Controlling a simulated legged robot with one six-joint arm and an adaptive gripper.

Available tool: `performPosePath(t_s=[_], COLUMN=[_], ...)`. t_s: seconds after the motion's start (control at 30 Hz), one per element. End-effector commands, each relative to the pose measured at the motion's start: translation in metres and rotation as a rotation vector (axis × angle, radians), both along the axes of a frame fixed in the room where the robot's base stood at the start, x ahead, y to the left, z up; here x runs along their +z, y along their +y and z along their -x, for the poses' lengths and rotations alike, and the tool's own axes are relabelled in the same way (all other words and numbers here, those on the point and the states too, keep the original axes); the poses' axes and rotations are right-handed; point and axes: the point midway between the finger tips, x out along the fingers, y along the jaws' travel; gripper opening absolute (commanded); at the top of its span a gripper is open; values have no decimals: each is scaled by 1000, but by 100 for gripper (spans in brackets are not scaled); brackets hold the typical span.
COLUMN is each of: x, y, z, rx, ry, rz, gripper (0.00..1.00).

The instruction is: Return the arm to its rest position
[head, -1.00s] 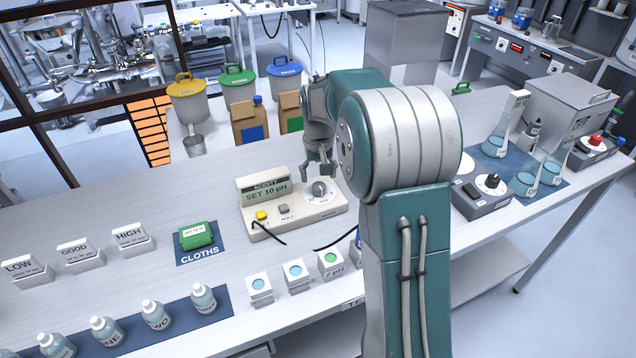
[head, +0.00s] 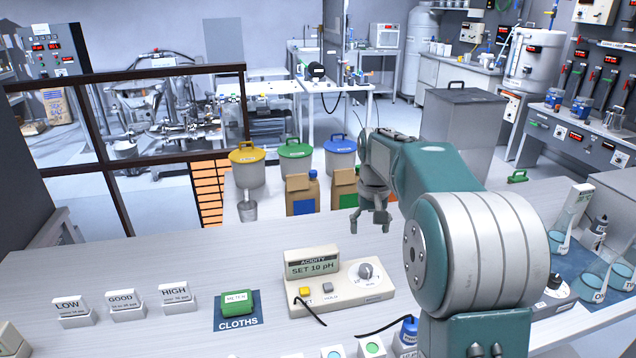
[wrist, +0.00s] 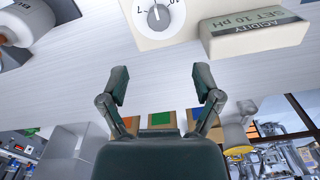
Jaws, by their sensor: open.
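My gripper (head: 374,222) is open and empty in the head view. It is raised above the far side of the bench, behind the acidity meter (head: 337,291). My teal and grey arm fills the right of the head view. In the wrist view my gripper's two fingers (wrist: 160,90) are spread apart with nothing between them. The meter also shows at the top of the wrist view (wrist: 258,36), with its dial, and its display reads SET 10 pH. The gripper is apart from the meter.
A green meter cloth (head: 237,302) and LOW, GOOD and HIGH blocks (head: 122,304) stand left on the bench. Flasks (head: 590,282) stand at right. Beyond the bench are paper bags (head: 301,195) and lidded bins (head: 296,163). A dark frame (head: 120,76) stands at left.

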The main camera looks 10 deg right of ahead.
Motion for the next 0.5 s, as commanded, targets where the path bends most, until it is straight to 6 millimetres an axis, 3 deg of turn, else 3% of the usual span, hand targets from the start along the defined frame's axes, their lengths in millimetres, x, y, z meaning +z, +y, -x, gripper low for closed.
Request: performPosePath(t_s=[0.17,0.5], x=[15,57], y=[10,54], z=[16,102], rx=[13,74], ry=[-32,-182], rz=[7,31], gripper=[82,82])
